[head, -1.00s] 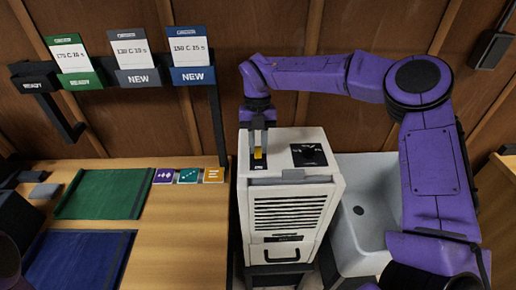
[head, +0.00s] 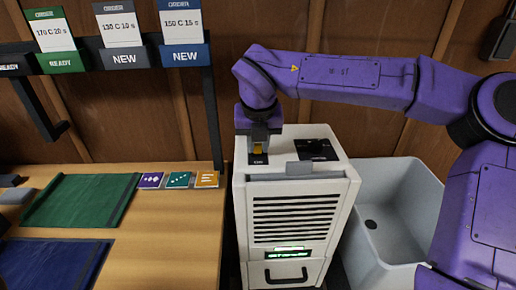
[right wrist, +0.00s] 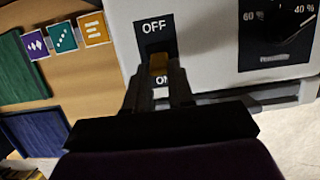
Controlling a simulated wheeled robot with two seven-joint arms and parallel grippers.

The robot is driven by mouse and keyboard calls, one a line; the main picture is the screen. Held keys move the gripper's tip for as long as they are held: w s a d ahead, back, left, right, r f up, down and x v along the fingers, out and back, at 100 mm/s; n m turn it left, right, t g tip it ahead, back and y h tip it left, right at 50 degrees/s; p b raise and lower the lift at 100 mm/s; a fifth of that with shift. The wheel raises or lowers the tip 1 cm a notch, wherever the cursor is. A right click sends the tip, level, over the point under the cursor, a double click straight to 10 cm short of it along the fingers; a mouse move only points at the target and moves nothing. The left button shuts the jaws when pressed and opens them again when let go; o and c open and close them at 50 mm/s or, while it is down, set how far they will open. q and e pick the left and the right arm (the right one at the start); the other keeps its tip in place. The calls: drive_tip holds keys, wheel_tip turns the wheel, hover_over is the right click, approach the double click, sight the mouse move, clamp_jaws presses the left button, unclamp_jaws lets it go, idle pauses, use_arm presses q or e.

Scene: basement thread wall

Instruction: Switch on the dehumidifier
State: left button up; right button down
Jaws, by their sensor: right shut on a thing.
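The white dehumidifier (head: 294,213) stands between the workbench and a grey sink, with a slatted front and a front handle. A small display (head: 288,251) low on its front glows green. In the right wrist view the lever (right wrist: 158,64) sits between the fingertips, below the OFF label and close to the ON label, partly hidden by the fingers. A humidity dial (right wrist: 285,22) is beside it. My left gripper is not in view.
The workbench (head: 170,235) at left carries a green mat (head: 80,200), a blue mat (head: 50,262) and small coloured cards (head: 179,180). A rack with order tickets (head: 118,28) stands behind it. The sink (head: 395,215) is right of the dehumidifier.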

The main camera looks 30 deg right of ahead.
drive_tip(key=shift+w+r, duration=0.1)
drive_tip(key=shift+r, duration=0.05)
drive_tip(key=c, duration=1)
unclamp_jaws()
drive_tip(key=shift+o, duration=0.2)
drive_tip(key=v, duration=1)
drive_tip(key=shift+r, duration=0.1)
